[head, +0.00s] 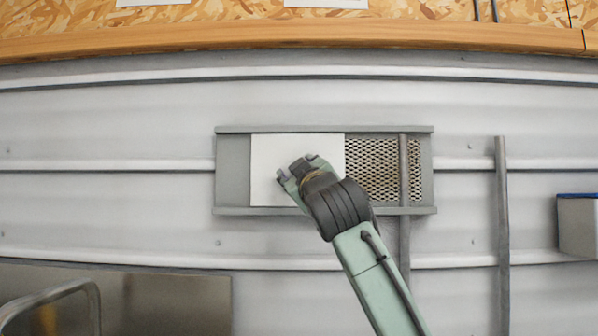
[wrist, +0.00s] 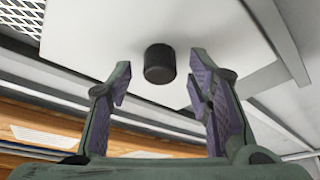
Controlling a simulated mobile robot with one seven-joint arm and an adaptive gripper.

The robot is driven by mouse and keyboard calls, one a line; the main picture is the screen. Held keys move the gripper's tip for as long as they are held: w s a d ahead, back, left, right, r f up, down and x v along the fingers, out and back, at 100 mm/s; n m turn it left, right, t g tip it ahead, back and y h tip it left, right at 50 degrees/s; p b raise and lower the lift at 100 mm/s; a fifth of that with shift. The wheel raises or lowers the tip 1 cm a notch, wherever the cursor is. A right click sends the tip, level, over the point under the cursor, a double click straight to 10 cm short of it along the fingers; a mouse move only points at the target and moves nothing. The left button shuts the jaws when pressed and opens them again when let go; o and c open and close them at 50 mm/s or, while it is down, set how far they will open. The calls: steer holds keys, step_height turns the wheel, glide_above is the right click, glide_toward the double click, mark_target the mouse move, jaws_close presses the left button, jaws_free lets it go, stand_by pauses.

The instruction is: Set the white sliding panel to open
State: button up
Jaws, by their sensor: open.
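The white sliding panel (head: 270,150) sits in a grey metal frame (head: 232,170) on the wall. It covers the middle of the frame, with perforated mesh (head: 372,165) exposed on its right and a bare grey strip on its left. My gripper (head: 297,172) is in front of the panel's lower middle. In the wrist view the white panel (wrist: 100,25) fills the upper part, with a short black knob (wrist: 160,63) on it. My gripper (wrist: 158,85) is open, its fingers on either side of the knob with gaps visible. The knob is hidden in the head view.
A vertical metal pipe (head: 404,190) crosses in front of the mesh, and another pipe (head: 502,230) stands further right. A grey box (head: 578,226) is at the right edge. A wooden beam (head: 300,36) runs above. The wall left of the frame is clear.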

steer(key=shift+s, duration=0.1)
steer(key=v, duration=1.2)
steer(key=shift+d+f, duration=0.1)
